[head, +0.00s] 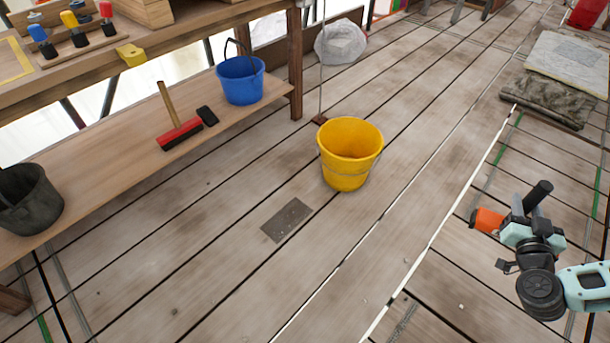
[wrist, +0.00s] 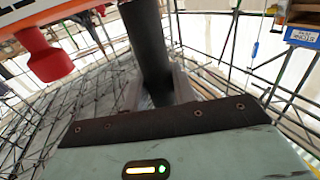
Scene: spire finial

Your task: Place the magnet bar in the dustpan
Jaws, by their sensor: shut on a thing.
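My gripper (head: 529,209) is at the right of the head view, above the plank floor. It is shut on a dark cylindrical bar (head: 540,192), which I take to be the magnet bar. The bar slants up out of the jaws. In the wrist view the bar (wrist: 147,40) stands between the two grey fingers (wrist: 157,92), and its lower end is hidden behind the gripper body. An orange part (head: 487,220) shows beside the gripper; I cannot tell whether it belongs to the gripper. I cannot make out a dustpan for certain in either view.
A yellow bucket (head: 348,155) stands mid-floor near a flat grey plate (head: 286,220). Sacks (head: 570,65) lie upper right.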

